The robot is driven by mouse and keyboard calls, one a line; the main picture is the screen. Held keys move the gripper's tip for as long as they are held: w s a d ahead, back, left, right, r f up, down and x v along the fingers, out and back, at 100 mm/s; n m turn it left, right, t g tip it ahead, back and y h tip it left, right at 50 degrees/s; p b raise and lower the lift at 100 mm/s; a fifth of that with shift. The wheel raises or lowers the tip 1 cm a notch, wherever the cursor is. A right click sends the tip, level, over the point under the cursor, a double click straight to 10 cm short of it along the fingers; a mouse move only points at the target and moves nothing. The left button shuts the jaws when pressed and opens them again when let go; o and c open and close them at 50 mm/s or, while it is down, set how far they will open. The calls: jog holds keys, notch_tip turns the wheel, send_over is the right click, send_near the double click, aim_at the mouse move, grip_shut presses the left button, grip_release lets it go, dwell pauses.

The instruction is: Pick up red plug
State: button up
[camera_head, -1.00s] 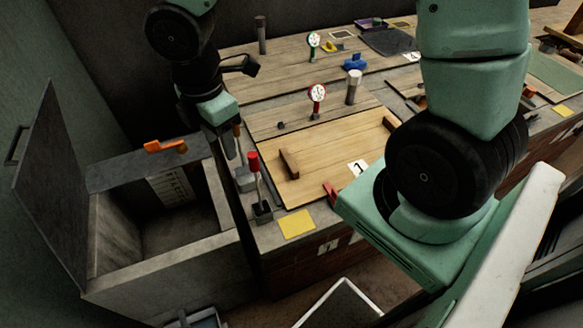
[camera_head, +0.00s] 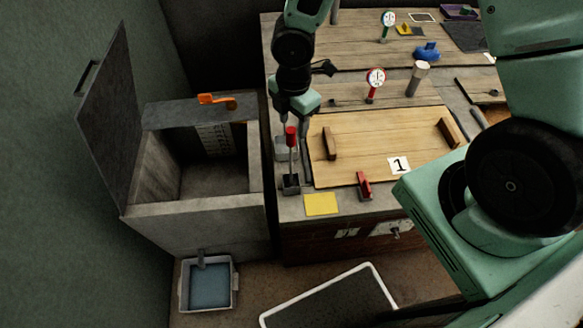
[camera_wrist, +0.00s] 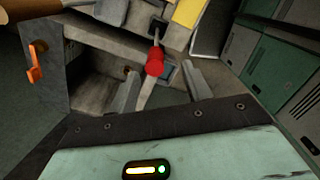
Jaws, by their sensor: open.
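A red cylindrical knob (camera_head: 291,136) tops a thin upright rod on a dark base (camera_head: 291,184) at the left edge of the bench. A separate small red piece (camera_head: 364,184) sits at the bench's front edge; I cannot tell which of the two is the red plug. My gripper (camera_wrist: 161,72) is open and empty, pointing down over the bench's left edge. In the wrist view the red knob (camera_wrist: 155,61) appears between the fingertips; I cannot tell its exact depth. In the head view the gripper partly overlaps the knob's surroundings.
A yellow square (camera_head: 321,204) lies near the rod's base. A wooden board (camera_head: 385,135) with two brown handles lies to the right. An open grey box (camera_head: 195,214) with an orange handle (camera_head: 217,101) stands left of the bench. A blue-filled tray (camera_head: 209,285) is on the floor.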

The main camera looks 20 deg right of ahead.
aim_at(291, 130)
jog(key=shift+w+a+f+p, duration=0.1)
jog(key=shift+w+f+p, duration=0.15)
jog(key=shift+f, duration=1.25)
jog(key=shift+w+f+p, duration=0.1)
jog(key=shift+f+p, duration=0.1)
jog(key=shift+f, duration=1.3)
grip_shut()
